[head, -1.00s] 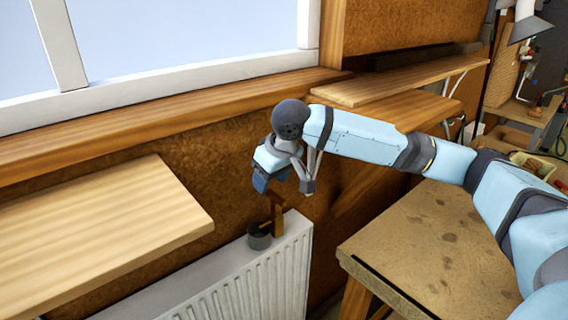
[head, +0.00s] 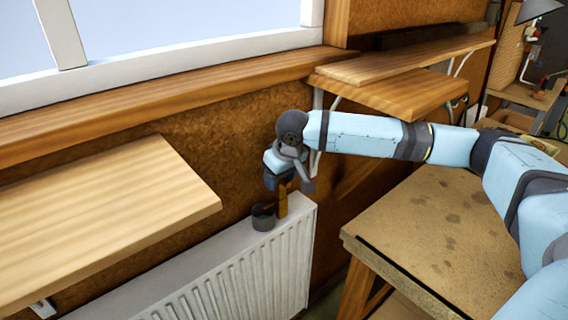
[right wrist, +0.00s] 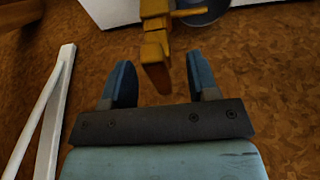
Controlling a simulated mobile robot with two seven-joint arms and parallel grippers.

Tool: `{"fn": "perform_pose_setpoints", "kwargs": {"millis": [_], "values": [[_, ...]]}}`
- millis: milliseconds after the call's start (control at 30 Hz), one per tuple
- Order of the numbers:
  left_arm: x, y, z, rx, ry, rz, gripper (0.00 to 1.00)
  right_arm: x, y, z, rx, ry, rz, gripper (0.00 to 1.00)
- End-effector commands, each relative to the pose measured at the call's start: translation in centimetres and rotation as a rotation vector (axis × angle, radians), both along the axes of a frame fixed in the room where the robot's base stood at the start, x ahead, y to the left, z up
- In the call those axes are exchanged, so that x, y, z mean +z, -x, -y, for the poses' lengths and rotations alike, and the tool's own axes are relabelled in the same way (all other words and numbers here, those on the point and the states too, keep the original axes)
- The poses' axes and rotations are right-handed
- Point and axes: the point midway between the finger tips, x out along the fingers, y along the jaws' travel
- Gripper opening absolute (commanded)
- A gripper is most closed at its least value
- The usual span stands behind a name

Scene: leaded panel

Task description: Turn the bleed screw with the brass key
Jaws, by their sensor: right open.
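The brass key (head: 283,203) stands upright at the top edge of the white radiator (head: 250,262), close to its right end. My right gripper (head: 276,186) is directly above it and hides its upper end. In the right wrist view the key (right wrist: 154,42) reaches into the space between the two open blue fingers (right wrist: 160,66), with a visible gap on each side. A thin yellow bar runs sideways from the key over a grey round thing. I cannot make out the bleed screw. My left gripper is not in view.
A dark round cup (head: 263,217) sits on the radiator just left of the key. A wooden shelf (head: 100,215) juts out at left, and a worn workbench (head: 440,240) stands at right below my arm. The brown wall is close behind.

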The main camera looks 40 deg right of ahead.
Motion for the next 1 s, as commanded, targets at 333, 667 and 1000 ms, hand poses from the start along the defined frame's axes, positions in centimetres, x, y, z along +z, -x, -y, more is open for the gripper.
{"fn": "perform_pose_setpoints", "kwargs": {"millis": [333,667,1000], "values": [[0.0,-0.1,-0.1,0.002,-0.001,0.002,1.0,-1.8,-0.5,-0.1,0.001,0.0,0.0,0.54],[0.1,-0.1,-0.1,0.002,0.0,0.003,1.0,-1.8,-0.5,-0.1,0.0,0.0,0.0,0.17],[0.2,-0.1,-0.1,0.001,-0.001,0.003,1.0,-1.7,-0.5,-0.1,0.002,0.0,0.0,0.0]]}}
